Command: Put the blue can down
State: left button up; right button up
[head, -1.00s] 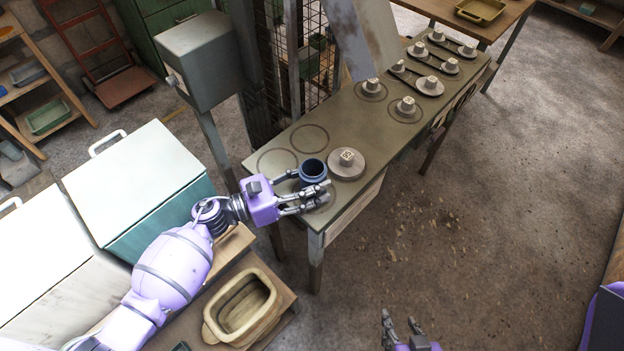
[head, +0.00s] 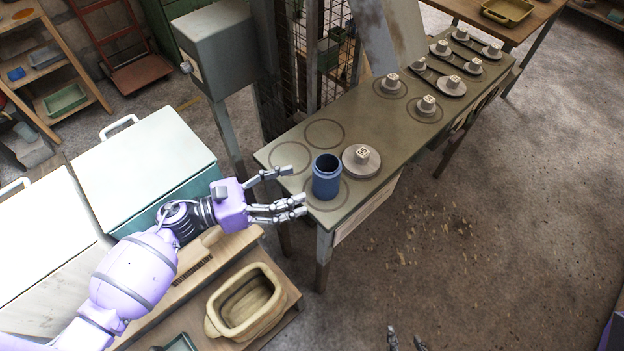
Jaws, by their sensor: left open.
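The blue can (head: 327,177) stands upright on the near end of the green-grey bench (head: 360,125), over one of the dark rings drawn on its top. My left gripper (head: 284,190) is open and empty just left of the can, with its fingers spread and a small gap to it. My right gripper (head: 406,343) shows only as fingertips at the bottom edge; whether it is open or shut is unclear.
A round metal weight (head: 361,162) sits close to the can's right. Several more weights stand farther along the bench. A grey box on a post (head: 228,50) rises behind. A tan basin (head: 246,302) sits on a low wooden shelf below my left arm.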

pick_arm(q)
jog(key=v, duration=0.3)
jog(key=shift+a+r+b, duration=0.1)
jog(key=shift+a+b, duration=0.15)
jog(key=shift+b, duration=0.05)
pick_arm(e)
jog(key=shift+w+f, duration=0.3)
jog(key=shift+f, duration=0.05)
pick_arm(q)
jog(key=shift+s, duration=0.1)
